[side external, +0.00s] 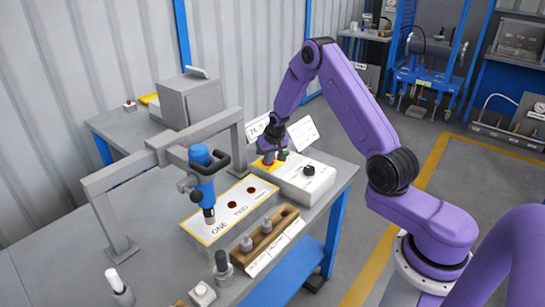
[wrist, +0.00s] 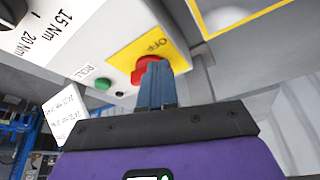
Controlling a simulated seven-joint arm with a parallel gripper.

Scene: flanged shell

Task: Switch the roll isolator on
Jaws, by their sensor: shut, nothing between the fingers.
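The roll isolator is a red knob (wrist: 145,66) on a yellow plate (wrist: 127,60) marked OFF, on a white control box (wrist: 70,37). In the side external view the red and yellow isolator (side external: 267,164) shows at the box's left end. My gripper (wrist: 154,72) is shut, its blue fingers together and empty. The fingertips overlap the lower right part of the knob in the wrist view; I cannot tell whether they touch it. In the side external view my gripper (side external: 277,152) is right above the isolator. The knob's far side is partly hidden.
A green button (wrist: 103,85) marked ROLL and a black dial (wrist: 12,12) with Nm marks sit on the same box. White cards (side external: 302,133) stand behind it. A blue tool (side external: 203,180) hangs from a grey frame (side external: 130,170) to the left. A wooden block (side external: 262,243) lies in front.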

